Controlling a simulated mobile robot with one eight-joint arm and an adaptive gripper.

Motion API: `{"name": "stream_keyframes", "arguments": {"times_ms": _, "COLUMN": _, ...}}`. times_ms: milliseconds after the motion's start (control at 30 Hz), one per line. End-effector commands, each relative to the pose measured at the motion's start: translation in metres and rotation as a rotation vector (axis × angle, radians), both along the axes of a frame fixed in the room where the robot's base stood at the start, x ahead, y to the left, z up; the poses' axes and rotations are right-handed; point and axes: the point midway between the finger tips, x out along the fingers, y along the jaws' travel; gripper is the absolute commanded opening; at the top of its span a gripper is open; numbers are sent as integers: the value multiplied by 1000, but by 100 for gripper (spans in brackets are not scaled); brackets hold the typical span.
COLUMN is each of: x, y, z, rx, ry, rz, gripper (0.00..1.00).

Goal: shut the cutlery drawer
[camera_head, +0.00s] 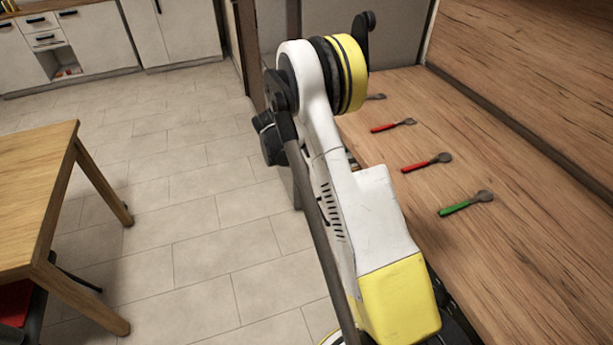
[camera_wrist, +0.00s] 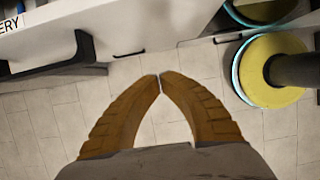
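In the wrist view, a pale drawer front (camera_wrist: 140,22) spans the upper left, with a partly cut-off label ending in "ERY" (camera_wrist: 9,23). A dark bar handle (camera_wrist: 62,62) sticks out from it. My gripper (camera_wrist: 159,77) has its two ribbed orange-brown fingers shut, tips together, with nothing between them. It is to the right of the handle, apart from it, with floor tiles beyond the tips. How far the drawer stands open cannot be told. In the head view my arm covers the drawer area and the gripper cannot be made out.
A wooden table (camera_head: 35,190) stands at the left. White cabinets (camera_head: 95,40) line the back. Tiled floor (camera_head: 190,200) between is clear.

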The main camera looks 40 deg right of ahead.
Motion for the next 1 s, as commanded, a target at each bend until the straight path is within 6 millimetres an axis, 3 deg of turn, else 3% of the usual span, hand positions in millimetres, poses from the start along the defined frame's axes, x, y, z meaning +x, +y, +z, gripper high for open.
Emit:
{"name": "stream_keyframes", "arguments": {"times_ms": 100, "x": -2, "y": -10, "z": -29, "rx": 0, "ry": 0, "rz": -1, "gripper": 0}}
{"name": "stream_keyframes", "arguments": {"times_ms": 267, "x": -6, "y": -23, "z": -56, "rx": 0, "ry": -1, "rz": -2, "gripper": 0}}
{"name": "stream_keyframes", "arguments": {"times_ms": 533, "x": -14, "y": -55, "z": -51, "rx": 0, "ry": -1, "rz": -2, "gripper": 0}}
{"name": "stream_keyframes", "arguments": {"times_ms": 1000, "x": -16, "y": -61, "z": -50, "rx": 0, "ry": 0, "rz": 0, "gripper": 0}}
